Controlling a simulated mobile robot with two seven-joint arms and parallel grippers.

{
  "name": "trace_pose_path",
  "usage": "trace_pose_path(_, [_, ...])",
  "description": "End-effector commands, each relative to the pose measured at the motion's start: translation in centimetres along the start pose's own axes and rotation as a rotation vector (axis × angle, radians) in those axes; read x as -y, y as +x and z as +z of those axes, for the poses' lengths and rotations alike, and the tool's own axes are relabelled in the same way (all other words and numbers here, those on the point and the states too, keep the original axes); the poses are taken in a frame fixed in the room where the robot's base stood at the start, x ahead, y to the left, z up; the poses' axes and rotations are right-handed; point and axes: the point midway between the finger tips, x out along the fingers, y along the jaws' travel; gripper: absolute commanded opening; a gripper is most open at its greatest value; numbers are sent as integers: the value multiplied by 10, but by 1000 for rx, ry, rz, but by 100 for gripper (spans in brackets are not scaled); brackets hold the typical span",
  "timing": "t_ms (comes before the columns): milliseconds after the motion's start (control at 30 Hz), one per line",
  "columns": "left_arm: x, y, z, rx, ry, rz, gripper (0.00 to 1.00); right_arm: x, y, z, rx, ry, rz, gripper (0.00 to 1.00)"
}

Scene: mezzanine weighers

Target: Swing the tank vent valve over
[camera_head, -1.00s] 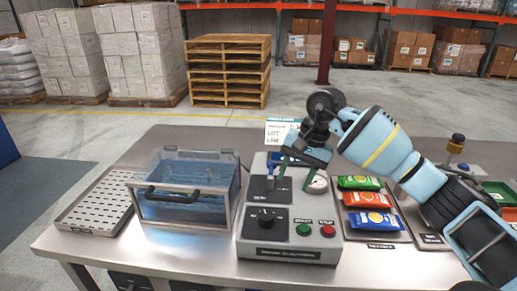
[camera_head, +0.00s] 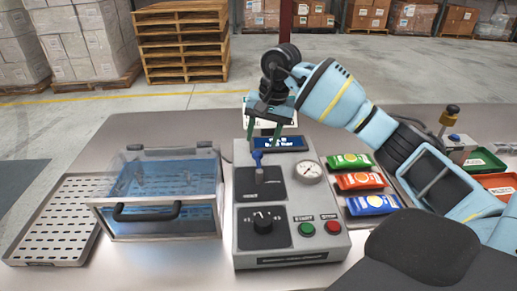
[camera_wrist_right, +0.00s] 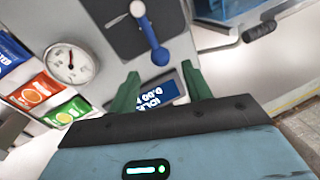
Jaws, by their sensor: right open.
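The vent valve is a small blue lever (camera_head: 257,158) on a dark plate on top of the grey control box (camera_head: 242,216). Its handle points toward the back of the box. My left gripper is not in view.
A clear tank (camera_head: 165,229) with a black handle stands left of the box, beside a perforated tray (camera_head: 52,225). The box carries a gauge (camera_head: 308,172), a black knob (camera_head: 262,220), and green and red buttons. Coloured packets (camera_head: 360,181) lie to the right.

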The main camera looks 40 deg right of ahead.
Motion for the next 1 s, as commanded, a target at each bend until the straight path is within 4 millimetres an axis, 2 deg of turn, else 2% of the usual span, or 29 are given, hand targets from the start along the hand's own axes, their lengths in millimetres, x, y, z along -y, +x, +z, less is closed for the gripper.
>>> trace_pose_path(100, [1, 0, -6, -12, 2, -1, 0, 0, 19, 0, 2, 1, 2, 49])
trace_pose_path(300, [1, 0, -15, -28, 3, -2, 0, 0, 43, 0, 1, 0, 0, 49])
trace_pose_path(467, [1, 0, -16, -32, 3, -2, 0, 0, 52, 0, 0, 0, -1, 49])
trace_pose_path(733, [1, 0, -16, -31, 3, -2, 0, 0, 53, 0, -1, 0, 0, 49])
trace_pose_path(1000, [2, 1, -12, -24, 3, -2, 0, 0, 53, 0, -1, 0, -1, 14])
